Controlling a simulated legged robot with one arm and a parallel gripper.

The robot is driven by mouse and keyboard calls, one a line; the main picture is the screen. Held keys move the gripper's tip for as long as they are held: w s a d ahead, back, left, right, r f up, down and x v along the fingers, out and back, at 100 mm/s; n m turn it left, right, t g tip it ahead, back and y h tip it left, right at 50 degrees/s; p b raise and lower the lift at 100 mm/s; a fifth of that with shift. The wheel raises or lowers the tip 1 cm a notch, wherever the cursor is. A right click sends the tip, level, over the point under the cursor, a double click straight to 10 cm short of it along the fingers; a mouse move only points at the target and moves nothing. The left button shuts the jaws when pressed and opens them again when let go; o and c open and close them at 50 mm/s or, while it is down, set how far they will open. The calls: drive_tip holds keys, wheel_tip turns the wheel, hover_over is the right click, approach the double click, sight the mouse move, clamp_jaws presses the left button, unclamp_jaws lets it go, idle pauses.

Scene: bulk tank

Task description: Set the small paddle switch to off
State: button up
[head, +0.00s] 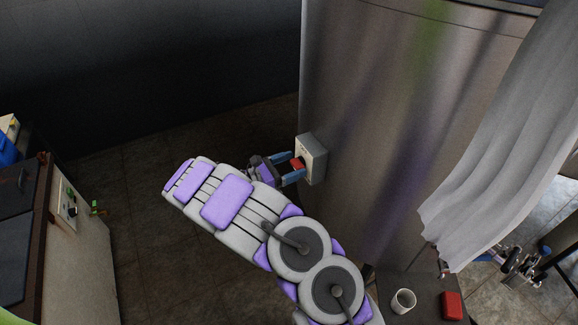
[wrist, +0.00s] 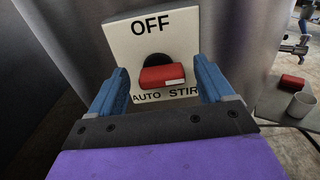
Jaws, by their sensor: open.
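The paddle switch (wrist: 162,76) is a red paddle with a white mark, on a black round base. It sits on a pale plate (wrist: 122,42) marked OFF at the top and AUTO and STIR at the bottom. The paddle lies at the lower part of the plate, over the AUTO STIR lettering. My gripper (wrist: 164,90) is open, with one blue finger on each side of the paddle. Whether the fingers touch it cannot be told. In the head view my gripper (head: 292,171) is at the switch box (head: 314,158) on the steel tank.
The steel tank (head: 390,110) fills the right, with a pale curtain (head: 510,140) hanging before it. A white cup (head: 403,301) and a red block (head: 452,305) stand on a surface at the lower right. A cabinet (head: 80,245) stands at left. Floor between is clear.

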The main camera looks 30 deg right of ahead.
drive_tip(key=shift+d, duration=0.4)
drive_tip(key=shift+c, duration=0.9)
drive_tip(key=shift+a, duration=0.35)
drive_tip(key=c, duration=0.6)
drive_tip(key=shift+c, duration=1.3)
drive_tip(key=shift+r, duration=0.1)
